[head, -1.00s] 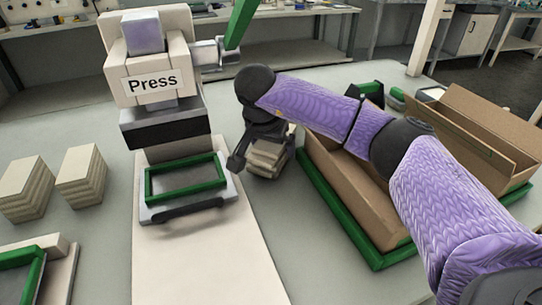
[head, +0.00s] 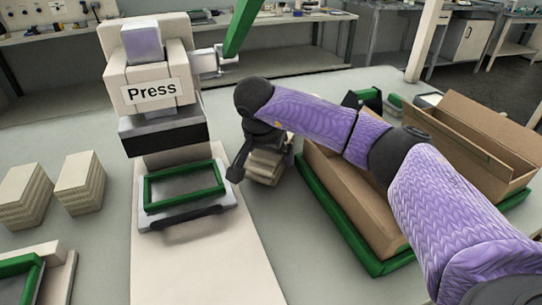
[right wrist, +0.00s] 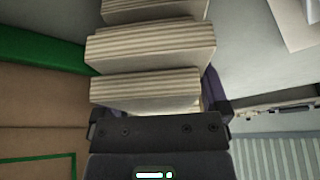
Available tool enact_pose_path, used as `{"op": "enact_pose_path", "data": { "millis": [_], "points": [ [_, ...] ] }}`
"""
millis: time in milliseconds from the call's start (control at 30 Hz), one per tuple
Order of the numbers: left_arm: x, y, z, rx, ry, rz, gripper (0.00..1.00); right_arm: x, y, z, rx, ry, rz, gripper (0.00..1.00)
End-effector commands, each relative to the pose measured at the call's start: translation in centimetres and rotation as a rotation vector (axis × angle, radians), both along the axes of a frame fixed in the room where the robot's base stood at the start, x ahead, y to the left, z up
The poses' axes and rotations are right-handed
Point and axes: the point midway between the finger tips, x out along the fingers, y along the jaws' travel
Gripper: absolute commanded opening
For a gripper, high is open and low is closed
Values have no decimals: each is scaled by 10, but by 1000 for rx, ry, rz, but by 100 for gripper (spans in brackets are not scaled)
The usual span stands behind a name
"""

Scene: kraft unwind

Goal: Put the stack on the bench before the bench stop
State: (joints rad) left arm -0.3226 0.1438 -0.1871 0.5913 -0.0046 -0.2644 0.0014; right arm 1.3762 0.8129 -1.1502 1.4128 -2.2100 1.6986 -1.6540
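A stack of beige layered boards (head: 266,167) is at my right gripper (head: 250,150), just right of the press's front in the head view. In the right wrist view, beige layered blocks (right wrist: 145,88) lie in front of the palm, with dark finger parts at either side of the nearest one. My right gripper appears closed around this stack; the fingertips are mostly hidden. I cannot tell whether the stack touches the bench (head: 100,240). My left gripper is not in view. I cannot tell which part is the bench stop.
The press (head: 160,95) has a green frame (head: 185,186) at its front. Two more stacks (head: 24,195) (head: 80,182) stand at left. A green-edged fixture (head: 30,275) is at lower left. A cardboard box (head: 355,205) sits on a green-rimmed tray (head: 340,225) at right.

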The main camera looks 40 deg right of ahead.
Motion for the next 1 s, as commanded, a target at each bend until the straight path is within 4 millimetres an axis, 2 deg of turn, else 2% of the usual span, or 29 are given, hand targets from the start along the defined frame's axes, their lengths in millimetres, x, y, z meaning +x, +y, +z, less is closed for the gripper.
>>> {"op": "enact_pose_path", "data": {
  "millis": [33,300,400,633,867,1000],
  "points": [
    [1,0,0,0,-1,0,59,0,0,0,0,0,0,81],
    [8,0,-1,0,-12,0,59,0,0,0,0,0,0,24],
    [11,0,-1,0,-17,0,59,0,0,0,0,-1,0,5],
    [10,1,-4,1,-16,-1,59,1,0,4,1,-2,0,5],
    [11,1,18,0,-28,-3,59,1,0,47,1,-7,0,5],
    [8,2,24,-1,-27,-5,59,-21,17,44,-1,-2,6,5]
  ]
}}
